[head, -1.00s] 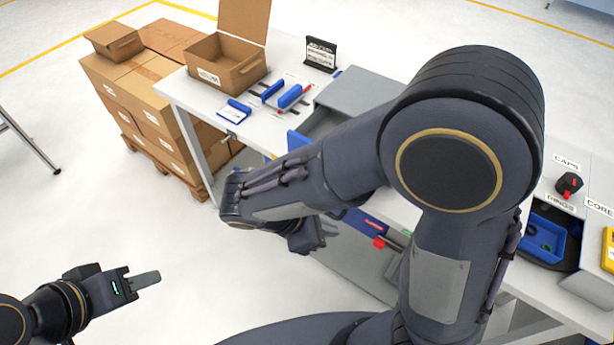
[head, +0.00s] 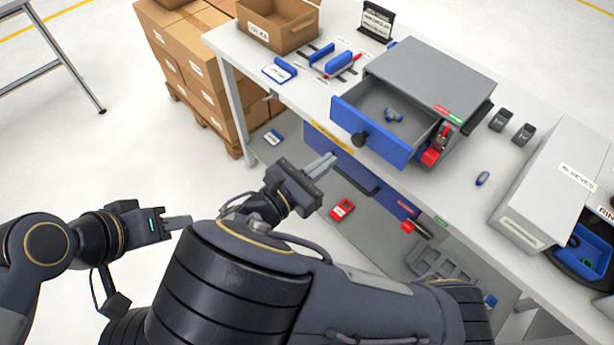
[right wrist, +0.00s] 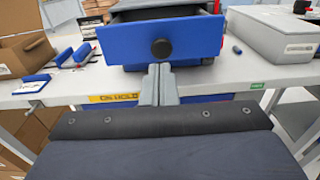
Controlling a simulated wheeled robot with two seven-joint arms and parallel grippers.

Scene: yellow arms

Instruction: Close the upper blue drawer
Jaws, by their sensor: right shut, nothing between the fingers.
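The upper blue drawer (head: 378,131) stands pulled out of the grey cabinet (head: 428,75) on the table. In the right wrist view the drawer front (right wrist: 195,38) and knob (right wrist: 161,48) face me, just beyond the fingertips. My right gripper (head: 331,160) is shut and empty, a little below and in front of the knob, apparently not touching it. It also shows in the right wrist view (right wrist: 160,73). My left gripper (head: 188,222) looks shut and empty, far from the drawer.
A lower blue drawer front (head: 340,165) sits under the tabletop. A red-handled lock (head: 434,148) is at the cabinet's right front. A grey bin (head: 548,190) stands to the right, an open carton (head: 278,22) and blue tools (head: 340,63) to the left. Free floor lies before the table.

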